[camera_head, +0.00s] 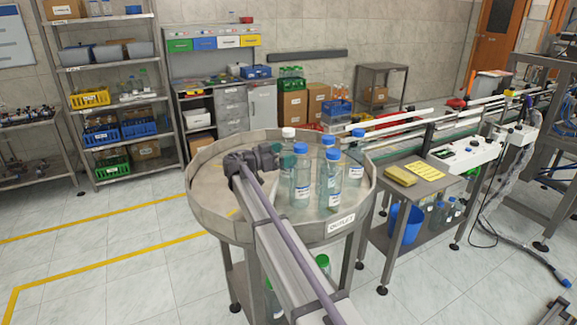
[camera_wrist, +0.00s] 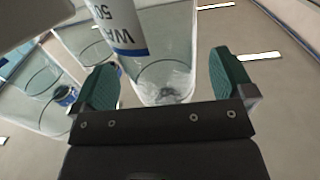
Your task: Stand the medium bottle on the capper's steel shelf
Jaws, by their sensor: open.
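Several clear bottles stand upright on the round steel table (camera_head: 225,215). One has a white cap (camera_head: 288,133); the others have blue caps, including a front one (camera_head: 302,185), a tall one (camera_head: 332,180) and a right one (camera_head: 354,168). I cannot tell for sure which is the medium one. My gripper (camera_head: 285,161) is low over the table at the left of the group. In the wrist view its green fingers are open, with a labelled bottle (camera_wrist: 165,75) between or just beyond them, not clearly gripped. A steel shelf (camera_head: 440,183) stands right of the table, near the white machine (camera_head: 470,152).
The table has a raised rim with an OUTLET sign (camera_head: 341,223). Other bottles (camera_wrist: 40,85) stand close on the left in the wrist view. A yellow pad (camera_head: 400,175) and yellow sign (camera_head: 424,170) lie on the steel shelf. A conveyor (camera_head: 440,125) runs behind it.

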